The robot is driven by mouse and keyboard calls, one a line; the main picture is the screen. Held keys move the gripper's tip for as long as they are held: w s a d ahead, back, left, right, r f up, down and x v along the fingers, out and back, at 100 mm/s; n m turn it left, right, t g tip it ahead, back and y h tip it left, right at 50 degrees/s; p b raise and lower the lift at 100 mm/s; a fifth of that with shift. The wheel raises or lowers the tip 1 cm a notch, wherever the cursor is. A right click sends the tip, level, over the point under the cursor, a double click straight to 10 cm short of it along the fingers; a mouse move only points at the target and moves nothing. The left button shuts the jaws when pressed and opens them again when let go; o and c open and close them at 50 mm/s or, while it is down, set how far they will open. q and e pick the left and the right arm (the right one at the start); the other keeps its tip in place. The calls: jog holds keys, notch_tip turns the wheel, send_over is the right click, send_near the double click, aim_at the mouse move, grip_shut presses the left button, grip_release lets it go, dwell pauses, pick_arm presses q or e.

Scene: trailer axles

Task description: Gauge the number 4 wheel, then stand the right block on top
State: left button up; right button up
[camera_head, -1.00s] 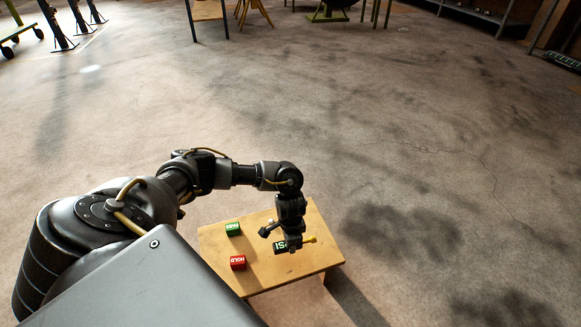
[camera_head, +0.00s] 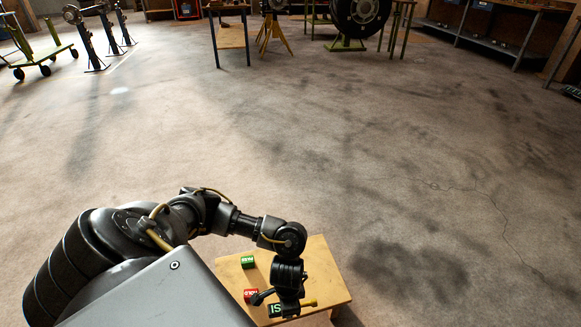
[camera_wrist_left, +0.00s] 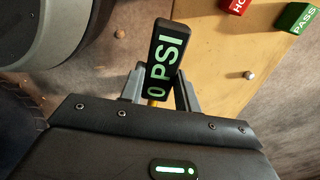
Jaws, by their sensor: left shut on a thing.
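My left gripper (camera_head: 287,299) is shut on a gauge (camera_wrist_left: 166,60) with a dark body and a green display reading 0 PSI. It holds the gauge over a small wooden table (camera_head: 318,270); I cannot tell whether the gauge touches the top. The red HOLD block (camera_head: 251,296) lies on the table just left of the gripper, partly covered by it. The green PASS block (camera_head: 248,262) lies farther back. A large dark wheel (camera_head: 360,12) stands far off at the top, cut by the frame; no number is readable. My right gripper is out of view.
Wide bare floor (camera_head: 300,150) lies between the table and the far stands. Blue stands (camera_head: 85,40) and a green cart (camera_head: 45,55) are at the far left. A workbench (camera_head: 230,35), a yellow stand (camera_head: 272,30) and a shelf (camera_head: 490,40) line the back.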

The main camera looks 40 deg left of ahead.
pick_arm(q)
jog(key=shift+s+d+r, duration=0.1)
jog(key=shift+s, duration=0.1)
jog(key=w+d+r, duration=0.1)
jog(key=w+r, duration=0.1)
jog(key=w+d+r, duration=0.2)
jog(key=w+r, duration=0.1)
jog(key=w+d+r, duration=0.1)
jog(key=w+r, duration=0.1)
jog(key=shift+w+d+r, duration=0.15)
jog(key=shift+w, duration=0.05)
jog(key=w+d+r, duration=0.1)
jog(key=w+r, duration=0.2)
jog(key=r, duration=1.1)
jog(key=w+r+n, duration=0.1)
jog(key=w+r, duration=0.1)
jog(key=r, duration=1.3)
jog(key=shift+w+d, duration=0.35)
jog(key=shift+w, duration=0.05)
